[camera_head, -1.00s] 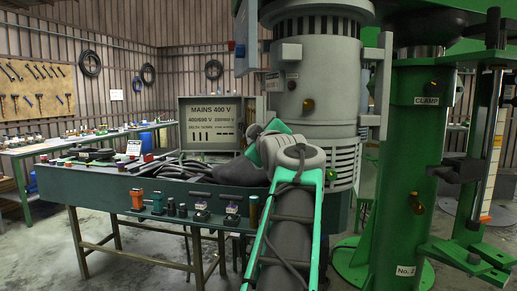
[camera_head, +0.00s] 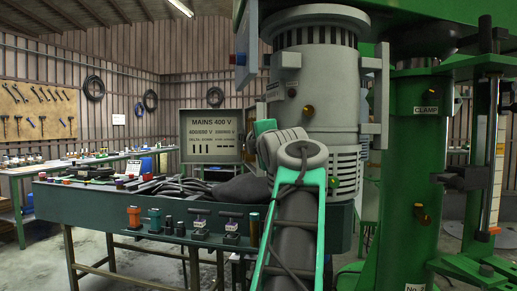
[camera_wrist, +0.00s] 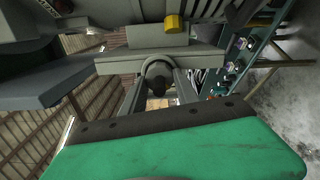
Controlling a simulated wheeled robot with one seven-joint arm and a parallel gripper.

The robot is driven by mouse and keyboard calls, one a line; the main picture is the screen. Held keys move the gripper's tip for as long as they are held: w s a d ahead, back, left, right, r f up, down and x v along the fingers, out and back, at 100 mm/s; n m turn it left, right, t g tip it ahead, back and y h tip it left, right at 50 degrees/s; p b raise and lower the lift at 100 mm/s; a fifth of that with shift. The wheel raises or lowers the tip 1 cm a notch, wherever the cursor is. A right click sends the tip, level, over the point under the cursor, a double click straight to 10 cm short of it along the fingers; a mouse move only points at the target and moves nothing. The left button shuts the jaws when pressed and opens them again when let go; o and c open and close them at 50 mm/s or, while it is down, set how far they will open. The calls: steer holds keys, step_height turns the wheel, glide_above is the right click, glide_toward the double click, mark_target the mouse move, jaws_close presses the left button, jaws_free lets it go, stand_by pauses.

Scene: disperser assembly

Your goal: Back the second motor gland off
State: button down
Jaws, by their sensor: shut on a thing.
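The grey motor (camera_head: 318,85) stands upright at the centre of the head view, with a small brass-coloured fitting (camera_head: 308,110) on its side. In the wrist view my gripper (camera_wrist: 158,88) is shut on a dark, rounded gland (camera_wrist: 157,80), which sits between the two fingers just under a grey box-like part of the motor (camera_wrist: 160,60). A yellow fitting (camera_wrist: 174,24) shows above it. How far the gland is threaded in cannot be told. In the head view my arm hides the gripper and the gland.
A green bench (camera_head: 100,205) on the left bears cables, a dark cloth-like heap and several small connectors. A MAINS 400 V board (camera_head: 211,132) stands behind it. The green machine column (camera_head: 408,180) is close on the right.

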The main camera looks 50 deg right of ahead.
steer(key=shift+n+b, duration=0.35)
steer(key=shift+n, duration=0.45)
steer(key=c, duration=0.9)
jaws_free()
steer(key=v, duration=0.7)
steer(key=shift+s+a+b, duration=0.2)
steer(key=shift+s+b, duration=0.1)
steer(key=shift+b, duration=0.05)
